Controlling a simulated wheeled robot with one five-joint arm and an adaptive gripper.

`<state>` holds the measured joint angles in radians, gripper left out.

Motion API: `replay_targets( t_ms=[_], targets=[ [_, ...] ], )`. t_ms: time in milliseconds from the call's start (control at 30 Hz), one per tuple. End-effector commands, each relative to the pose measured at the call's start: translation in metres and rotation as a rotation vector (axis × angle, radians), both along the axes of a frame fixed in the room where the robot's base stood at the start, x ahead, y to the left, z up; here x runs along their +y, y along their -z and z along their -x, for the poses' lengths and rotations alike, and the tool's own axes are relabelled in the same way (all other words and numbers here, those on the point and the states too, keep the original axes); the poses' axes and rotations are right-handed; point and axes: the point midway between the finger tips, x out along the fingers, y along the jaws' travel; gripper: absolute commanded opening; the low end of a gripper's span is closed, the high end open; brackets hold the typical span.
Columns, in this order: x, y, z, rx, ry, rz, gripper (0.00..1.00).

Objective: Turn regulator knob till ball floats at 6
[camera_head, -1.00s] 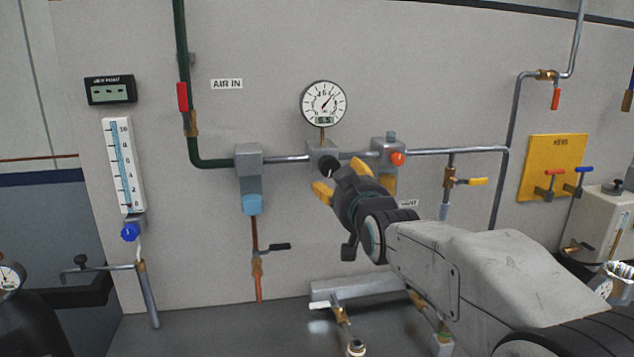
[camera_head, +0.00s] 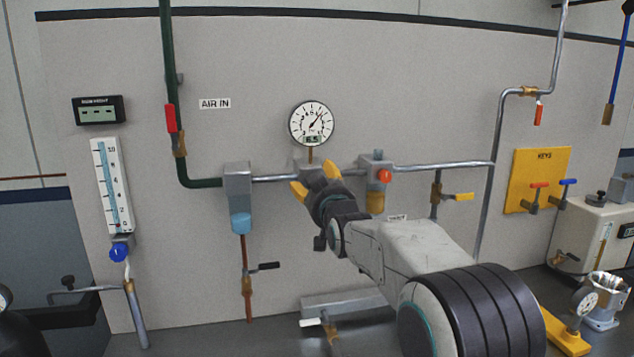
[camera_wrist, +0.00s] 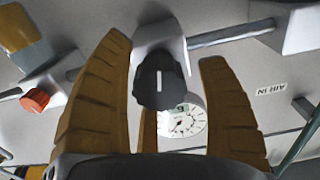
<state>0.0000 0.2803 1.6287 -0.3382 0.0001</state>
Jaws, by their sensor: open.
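The black regulator knob (camera_wrist: 160,80) with a white line mark is on a grey regulator body (camera_wrist: 155,38) in the wrist view. My gripper (camera_head: 314,180) is open in front of the regulator and hides the knob in the head view. In the wrist view its yellow fingers stand on both sides of the knob, with gaps visible between. The flow tube (camera_head: 112,185) with a numbered scale hangs at the left of the head view. A small dark spot low in the tube may be the ball; it is too small to read surely. A blue knob (camera_head: 119,251) sits under the tube.
A round dial gauge (camera_head: 311,123) stands just above the regulator, also seen in the wrist view. An orange-knobbed unit (camera_head: 384,176) is close on the right. A blue-bottomed filter (camera_head: 239,200) is on the left. Pipes run along the wall between them.

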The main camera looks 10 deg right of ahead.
Motion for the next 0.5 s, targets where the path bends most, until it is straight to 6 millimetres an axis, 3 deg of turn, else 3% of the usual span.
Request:
replay_targets(
  t_ms=[333, 500],
  targets=[
    [0.0, 0.0002, -0.0018, 0.0, 0.0, 0.0, 0.7],
    [0.0, 0.0002, -0.0017, 0.0, 0.0, 0.0, 0.55]
  ],
)
